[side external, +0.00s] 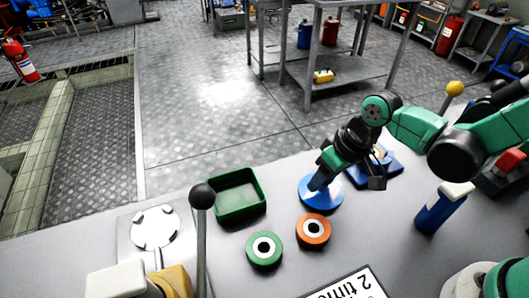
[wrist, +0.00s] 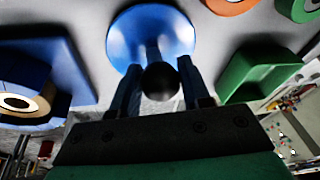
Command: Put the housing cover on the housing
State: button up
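The housing cover, a blue disc (side external: 321,191) with a stem and black knob, lies on the bench in the side external view. In the wrist view the cover (wrist: 135,32) is ahead of my gripper, with its knob (wrist: 161,79) between the fingers. My gripper (wrist: 160,65) is spread around the knob and stem, with a gap showing beside the stem. It also reaches down over the cover in the side external view (side external: 318,180). The blue housing (wrist: 30,87) with a tan ring inside is left in the wrist view; my arm partly hides it in the side external view (side external: 385,172).
A green tray (side external: 238,210), an orange ring (side external: 313,231) and a green ring (side external: 264,250) lie near the cover. A black-knobbed lever (side external: 202,230) rises at the front left. A blue cylinder with a white top (side external: 440,212) is at right.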

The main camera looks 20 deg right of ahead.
grip_shut()
jog(key=shift+r, duration=0.1)
notch_tip(320, 180, up, 19)
jog(key=w+d+f+m, duration=0.2)
jog(key=w+d+f, duration=0.15)
jog(key=d, duration=0.65)
jog(key=shift+s+d+f+n, duration=0.1)
jog(key=shift+d+f+n, duration=0.35)
jog(key=shift+f, duration=1.25)
jog(key=shift+s+d+f+n, duration=0.2)
jog(key=shift+d+f, duration=0.35)
jog(key=shift+f, duration=1.15)
jog(key=shift+s+d+f+n, duration=0.1)
jog(key=shift+d+f+n, duration=0.35)
jog(key=shift+f, duration=1.25)
jog(key=shift+f, duration=0.85)
